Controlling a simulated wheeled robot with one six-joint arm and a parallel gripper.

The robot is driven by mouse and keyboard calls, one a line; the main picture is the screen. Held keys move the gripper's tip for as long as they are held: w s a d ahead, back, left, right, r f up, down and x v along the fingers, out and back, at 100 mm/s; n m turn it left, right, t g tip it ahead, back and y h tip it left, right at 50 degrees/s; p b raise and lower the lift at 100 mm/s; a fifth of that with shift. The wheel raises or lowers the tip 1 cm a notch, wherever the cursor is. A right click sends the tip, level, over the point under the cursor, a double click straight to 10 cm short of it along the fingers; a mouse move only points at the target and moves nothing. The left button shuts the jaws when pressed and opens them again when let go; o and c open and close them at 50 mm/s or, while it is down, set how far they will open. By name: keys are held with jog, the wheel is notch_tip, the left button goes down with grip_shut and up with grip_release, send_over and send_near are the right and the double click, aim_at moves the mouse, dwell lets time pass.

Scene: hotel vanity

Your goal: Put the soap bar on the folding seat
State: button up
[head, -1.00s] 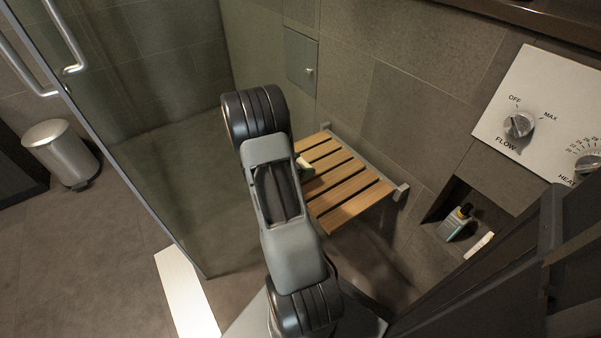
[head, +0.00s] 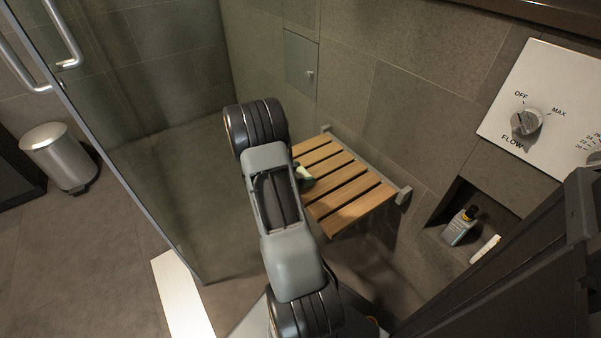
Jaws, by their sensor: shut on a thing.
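The folding seat (head: 352,211) is a wooden slatted shelf, folded down flat from the tiled wall in the middle of the head view. My arm stands in front of its left side and hides most of my gripper. A small pale and dark green piece, seemingly the soap bar (head: 306,183), shows at the arm's right edge, over the seat's left slats. My gripper is shut on it; the fingers are hardly visible. Whether the soap bar touches the slats cannot be told.
A glass panel (head: 110,140) with a handle stands at left. A wall niche (head: 437,229) at right holds a bottle (head: 459,227) and a white bar-like item (head: 485,249). A control panel (head: 545,100) is above. The seat's right slats are bare.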

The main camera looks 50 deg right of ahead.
jog(key=shift+s+a+f, duration=0.1)
jog(key=shift+a+f, duration=0.05)
jog(key=shift+f, duration=0.35)
jog(key=o, duration=0.8)
jog(key=shift+s+f, duration=0.1)
jog(key=shift+f, duration=0.05)
jog(key=shift+d+r+p+v, duration=0.25)
jog(key=shift+p+v, duration=0.65)
jog(key=shift+v, duration=1.2)
jog(key=shift+r+p+v, duration=0.35)
jog(key=shift+p+v, duration=0.55)
jog(key=shift+v, duration=1.2)
jog(key=shift+d+r+p+v, duration=0.25)
jog(key=shift+p+v, duration=0.65)
jog(key=shift+v, duration=1.2)
jog(key=shift+a, duration=0.1)
